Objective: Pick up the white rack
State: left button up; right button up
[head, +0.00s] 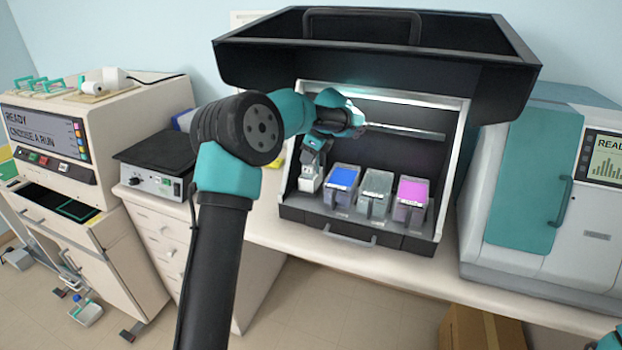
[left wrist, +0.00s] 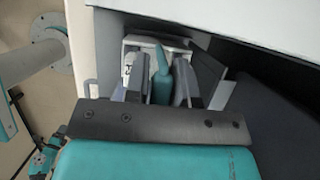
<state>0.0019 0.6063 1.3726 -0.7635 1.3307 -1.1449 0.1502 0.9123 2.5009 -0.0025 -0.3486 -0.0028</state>
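The white rack (head: 310,179) is at the left end of the open black staining hood, left of the blue container. My left gripper (head: 314,152) is directly above it, pointing down. In the left wrist view, the white rack (left wrist: 130,62) lies just beyond my left gripper (left wrist: 161,70). The two fingers stand apart, with a narrow teal piece between them; I cannot tell whether they touch it. The gripper hides part of the rack. My right gripper is not in view; only a bit of teal shows at the lower right corner of the head view.
Containers with blue (head: 342,180), grey (head: 374,190) and magenta (head: 411,196) contents stand to the right of the rack. The hood (head: 440,160) has side walls and a raised black lid (head: 370,55). A teal-doored machine (head: 525,180) stands at right, a hot plate (head: 152,160) at left.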

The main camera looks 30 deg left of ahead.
pick_arm(q)
grip_shut()
jog(key=shift+r, duration=0.1)
dwell(0.4)
jog(key=shift+s+r, duration=0.1)
jog(key=shift+r, duration=1.65)
jog(key=s+d, duration=0.3)
jog(key=s, duration=1.4)
jog(key=shift+s, duration=0.3)
jog(key=shift+a+f, duration=0.1)
